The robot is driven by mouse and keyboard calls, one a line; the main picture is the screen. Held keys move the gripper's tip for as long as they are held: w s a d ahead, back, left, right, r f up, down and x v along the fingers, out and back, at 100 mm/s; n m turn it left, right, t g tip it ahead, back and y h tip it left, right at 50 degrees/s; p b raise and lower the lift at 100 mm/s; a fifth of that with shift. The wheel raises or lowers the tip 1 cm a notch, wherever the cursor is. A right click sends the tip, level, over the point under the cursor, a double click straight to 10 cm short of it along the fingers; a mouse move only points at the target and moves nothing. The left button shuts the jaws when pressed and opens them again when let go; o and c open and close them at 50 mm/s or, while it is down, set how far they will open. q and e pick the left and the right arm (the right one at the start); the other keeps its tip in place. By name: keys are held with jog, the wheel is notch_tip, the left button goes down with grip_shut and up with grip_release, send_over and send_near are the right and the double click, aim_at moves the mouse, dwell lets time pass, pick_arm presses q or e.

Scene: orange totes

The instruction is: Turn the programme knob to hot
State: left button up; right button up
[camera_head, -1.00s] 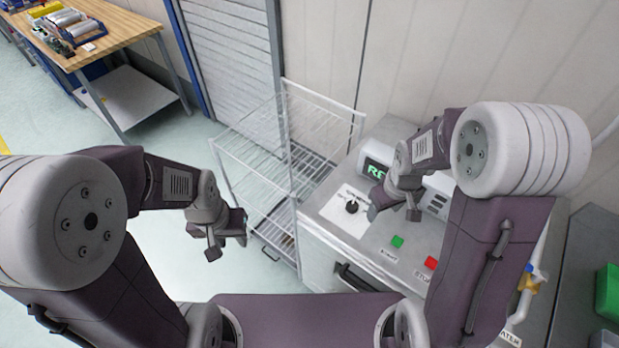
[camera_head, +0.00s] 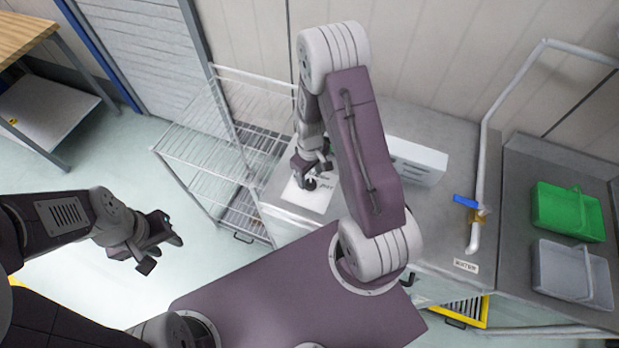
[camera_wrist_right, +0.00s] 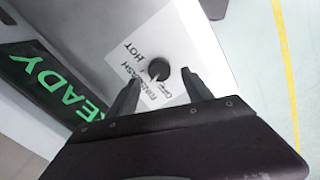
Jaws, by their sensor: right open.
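The programme knob (camera_wrist_right: 158,69) is a small round black knob on a white label plate (camera_wrist_right: 190,42) with the words HOT, OFF and others. In the head view the knob (camera_head: 310,183) shows just below my right gripper (camera_head: 312,168). In the right wrist view my right gripper (camera_wrist_right: 163,84) is open, with one finger on either side of the knob's near side. I cannot tell whether the fingers touch it. A pale mark shows on the knob, but its exact setting is unclear. My left gripper (camera_head: 163,252) is open and empty over the floor at left.
A green READY display (camera_wrist_right: 45,85) is beside the label plate. A wire rack (camera_head: 205,150) stands left of the machine. A pipe with a blue-handled tap (camera_head: 466,201), a green bin (camera_head: 568,212) and a grey bin (camera_head: 575,272) are at right.

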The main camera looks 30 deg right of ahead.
aim_at(311, 183)
notch_tip(311, 183, down, 3)
jog(key=shift+r, duration=0.2)
jog(key=shift+s+f, duration=0.15)
jog(key=shift+f, duration=0.3)
jog(key=c, duration=0.3)
grip_shut()
